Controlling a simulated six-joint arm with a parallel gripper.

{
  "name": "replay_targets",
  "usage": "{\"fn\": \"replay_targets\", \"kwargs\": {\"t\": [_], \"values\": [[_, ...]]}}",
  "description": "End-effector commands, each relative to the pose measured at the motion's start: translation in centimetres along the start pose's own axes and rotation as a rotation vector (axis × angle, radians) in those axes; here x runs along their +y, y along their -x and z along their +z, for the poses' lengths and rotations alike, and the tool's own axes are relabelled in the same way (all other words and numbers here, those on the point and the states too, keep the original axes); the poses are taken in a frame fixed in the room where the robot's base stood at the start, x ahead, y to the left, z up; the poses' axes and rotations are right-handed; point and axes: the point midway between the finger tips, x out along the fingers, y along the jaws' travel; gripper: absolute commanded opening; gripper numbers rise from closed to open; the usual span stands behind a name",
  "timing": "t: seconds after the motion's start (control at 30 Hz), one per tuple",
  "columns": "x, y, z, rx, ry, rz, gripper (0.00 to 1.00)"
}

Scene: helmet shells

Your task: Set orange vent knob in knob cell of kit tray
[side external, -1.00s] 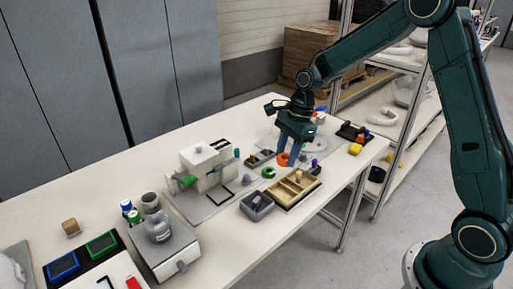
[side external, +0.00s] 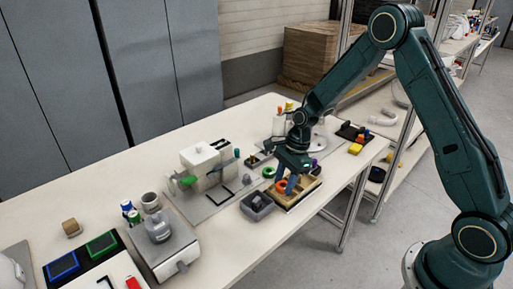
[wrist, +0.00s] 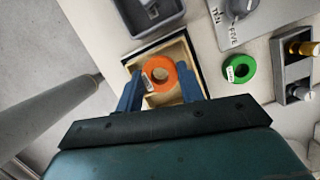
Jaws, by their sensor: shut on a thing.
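The orange vent knob (wrist: 160,73) is a ring with a small pale tag on its left side. It also shows in the side external view (side external: 281,186). My gripper (wrist: 160,88) is shut on it, with a blue finger on each side. In the side external view my gripper (side external: 286,186) points down at the kit tray. The kit tray (wrist: 182,48) is a light wooden box with a dark edge, and it also shows in the side external view (side external: 301,202). The knob is over the tray and hides part of its cells. I cannot tell whether it touches the cell floor.
A grey bin (side external: 257,207) with something dark in it stands left of the tray. A green ring (wrist: 240,69) lies on the table close by. A grey holder with small knobs (wrist: 298,60) stands beyond it. A white fixture (side external: 205,165) stands further left.

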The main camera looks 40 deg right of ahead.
Motion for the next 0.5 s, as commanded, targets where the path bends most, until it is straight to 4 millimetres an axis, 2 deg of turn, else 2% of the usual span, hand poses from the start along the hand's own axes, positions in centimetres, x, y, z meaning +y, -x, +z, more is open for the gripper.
{"fn": "replay_targets", "kwargs": {"t": [0.2, 0.5], "values": [[0.0, -2.1, -0.6, 0.0, 0.001, 0.001, 0.16], [0.0, -2.3, -0.6, 0.0, 0.001, -0.001, 0.16]]}}
